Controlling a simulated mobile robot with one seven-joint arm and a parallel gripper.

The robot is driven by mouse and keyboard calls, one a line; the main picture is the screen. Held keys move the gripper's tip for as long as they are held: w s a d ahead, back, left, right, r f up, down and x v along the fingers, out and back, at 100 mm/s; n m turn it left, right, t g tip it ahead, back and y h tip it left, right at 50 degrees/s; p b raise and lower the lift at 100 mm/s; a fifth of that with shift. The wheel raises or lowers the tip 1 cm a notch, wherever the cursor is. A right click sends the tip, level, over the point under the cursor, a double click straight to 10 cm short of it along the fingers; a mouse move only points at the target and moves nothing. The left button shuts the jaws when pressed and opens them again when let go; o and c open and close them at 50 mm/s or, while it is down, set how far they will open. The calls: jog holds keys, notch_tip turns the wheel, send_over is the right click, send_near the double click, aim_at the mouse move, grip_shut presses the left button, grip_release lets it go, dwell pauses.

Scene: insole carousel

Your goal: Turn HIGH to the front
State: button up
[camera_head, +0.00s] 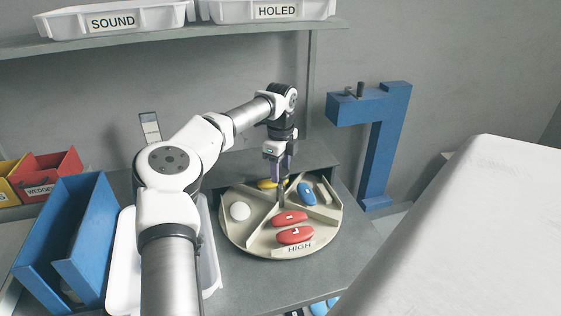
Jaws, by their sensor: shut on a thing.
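The round beige carousel (268,244) lies on the grey worktop, split by raised dividers. Its HIGH label (299,247) is on the front rim, a little right of the middle. The sector behind that label holds two red insoles (295,235), (290,217). A blue insole (306,194) lies at the back right, a yellow one (266,184) at the back, and a white round thing (240,211) at the left. My gripper (279,178) points down over the carousel's middle, shut on an upright dark post (281,196) there. The fingertips are small and partly hidden.
A blue clamp-like stand (372,150) rises behind right. A large white surface (470,230) fills the right. A blue bin (65,240), a white tray (123,270) and a red WEDGES bin (48,172) are left. SOUND (113,22) and HOLED (275,11) trays sit on the shelf.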

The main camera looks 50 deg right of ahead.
jog(key=shift+w+r, duration=0.1)
jog(key=o, duration=1.4)
jog(key=shift+c, duration=0.2)
notch_tip(320, 180, up, 14)
jog(key=b, duration=0.1)
jog(key=shift+b, duration=0.35)
